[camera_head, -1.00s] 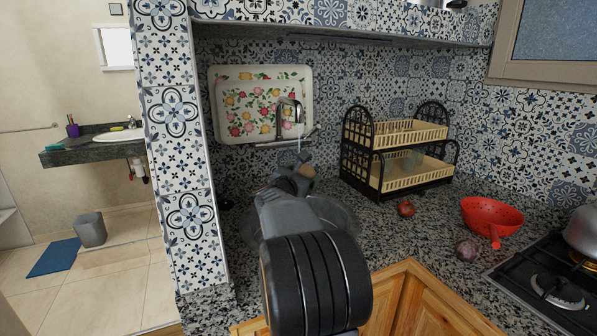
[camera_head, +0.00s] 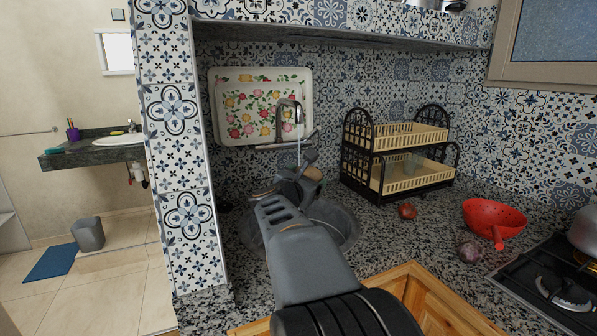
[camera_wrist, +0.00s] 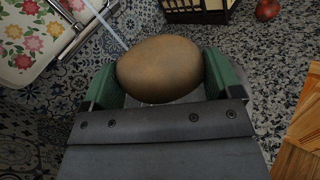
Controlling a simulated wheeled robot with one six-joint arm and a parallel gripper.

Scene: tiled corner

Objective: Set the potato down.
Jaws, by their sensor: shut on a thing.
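The brown potato (camera_wrist: 160,68) is between the two green-padded fingers of my gripper (camera_wrist: 163,80) in the wrist view. My gripper is shut on it. The potato is held up in the air, apart from the counter. My arm hides part of the sink (camera_head: 345,222).
A faucet (camera_head: 289,104) stands behind my gripper, with a thin stream below it. A floral tray (camera_head: 237,88) leans on the wall.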

